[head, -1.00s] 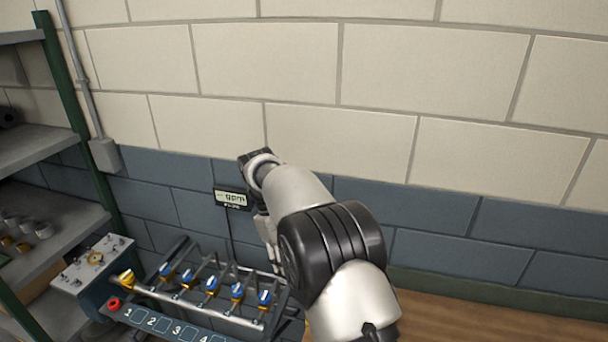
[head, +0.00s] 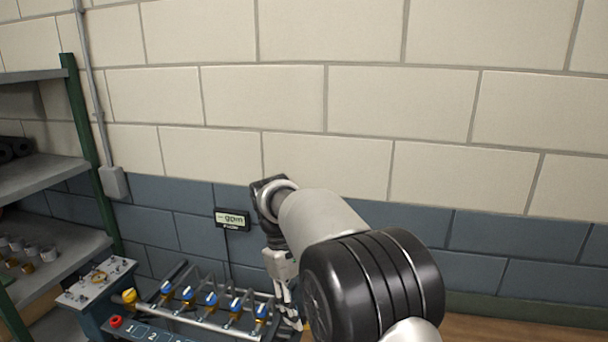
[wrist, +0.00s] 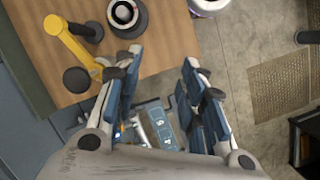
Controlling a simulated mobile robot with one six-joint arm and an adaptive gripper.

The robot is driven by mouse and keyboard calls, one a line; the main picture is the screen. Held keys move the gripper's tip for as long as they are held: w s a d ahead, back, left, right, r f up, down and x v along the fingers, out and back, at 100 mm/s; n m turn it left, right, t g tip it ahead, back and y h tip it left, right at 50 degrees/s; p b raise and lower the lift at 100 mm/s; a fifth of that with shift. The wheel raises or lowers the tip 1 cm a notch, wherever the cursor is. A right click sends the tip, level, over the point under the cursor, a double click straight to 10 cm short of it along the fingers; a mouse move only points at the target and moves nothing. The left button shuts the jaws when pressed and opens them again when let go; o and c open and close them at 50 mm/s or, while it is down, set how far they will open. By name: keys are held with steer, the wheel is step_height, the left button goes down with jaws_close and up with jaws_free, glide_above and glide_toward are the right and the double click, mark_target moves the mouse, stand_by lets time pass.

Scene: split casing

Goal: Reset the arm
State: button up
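My gripper (head: 288,304) hangs pointing down at the right end of the valve rack, in front of the wall, in the head view. In the wrist view my gripper (wrist: 158,80) has its two blue-padded fingers spread wide apart, with nothing between them. My arm is bent, and its large black joint covers the lower right of the head view. Part of the rack's numbered panel (wrist: 160,125) shows below, between the fingers. Whether the fingers touch the rack cannot be told.
The valve rack (head: 190,332) carries several blue-handled valves. A red button (head: 116,321) and a gpm display (head: 232,219) are nearby. A shelf (head: 45,178) stands at left. In the wrist view a wooden bench (wrist: 160,40) holds a yellow stand (wrist: 68,40) and a dark round part (wrist: 124,14).

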steer(key=s+d+r+m+t+y+b, duration=0.2)
steer(key=s+d+r+m+t+b, duration=0.25)
steer(key=s+d, duration=0.7)
steer(key=s+d+f+m+t+b, duration=0.1)
steer(key=s+f+m+b, duration=0.1)
steer(key=s, duration=0.6)
steer(key=s+d+f+m+t+b, duration=0.1)
steer(key=s+d+f+m+b, duration=0.1)
steer(key=s+f+b, duration=0.2)
steer(key=s+f, duration=0.3)
steer(key=s, duration=0.2)
steer(key=shift+s+f+y, duration=0.2)
steer(key=shift+f+y, duration=0.1)
